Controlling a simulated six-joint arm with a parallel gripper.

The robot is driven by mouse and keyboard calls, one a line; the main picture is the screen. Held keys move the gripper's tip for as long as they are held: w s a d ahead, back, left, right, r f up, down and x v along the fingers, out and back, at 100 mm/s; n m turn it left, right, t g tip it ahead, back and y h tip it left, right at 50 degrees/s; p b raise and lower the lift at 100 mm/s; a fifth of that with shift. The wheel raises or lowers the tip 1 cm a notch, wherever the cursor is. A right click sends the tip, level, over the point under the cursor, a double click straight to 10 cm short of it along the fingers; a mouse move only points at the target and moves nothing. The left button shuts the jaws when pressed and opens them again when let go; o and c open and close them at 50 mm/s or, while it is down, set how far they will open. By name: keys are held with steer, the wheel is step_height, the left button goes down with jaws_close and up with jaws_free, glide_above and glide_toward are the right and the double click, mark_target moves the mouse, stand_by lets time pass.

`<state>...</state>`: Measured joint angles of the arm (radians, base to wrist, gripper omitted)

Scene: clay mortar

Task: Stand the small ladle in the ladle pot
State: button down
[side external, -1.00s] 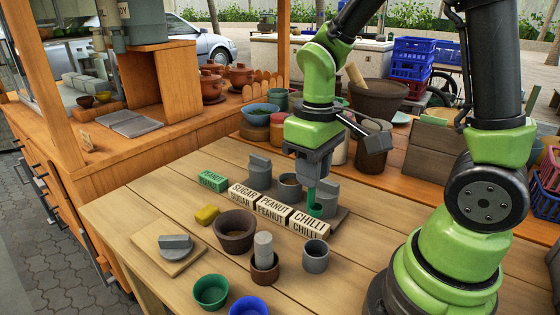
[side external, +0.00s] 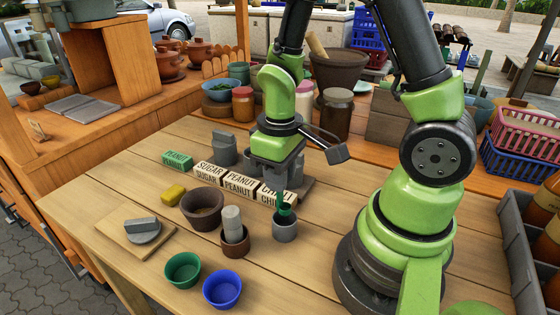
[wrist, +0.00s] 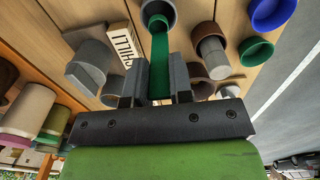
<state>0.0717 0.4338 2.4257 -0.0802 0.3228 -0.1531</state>
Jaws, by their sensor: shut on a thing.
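The small ladle (side external: 284,208) is green with a long flat handle. My gripper (side external: 283,187) is shut on the handle, and the ladle hangs upright below it. The grey pot (side external: 285,232) stands right of the brown cup, in front of the CHILLI block. The ladle's lower end is at this pot's mouth; I cannot tell how far inside it is. In the wrist view the ladle (wrist: 160,65) runs between my gripper's fingers (wrist: 158,82) to the grey pot (wrist: 174,12), its round end overlapping the opening.
A brown cup with a pestle (side external: 232,220) is just left of the pot. Green (side external: 183,270) and blue (side external: 222,289) bowls are in front.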

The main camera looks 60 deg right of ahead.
mark_target(280, 205)
steer(key=shift+f, duration=1.9)
steer(key=c, duration=0.9)
jaws_free()
steer(key=shift+c, duration=0.2)
step_height(280, 205, up, 9)
steer(key=shift+f, duration=0.1)
steer(key=shift+r, duration=0.55)
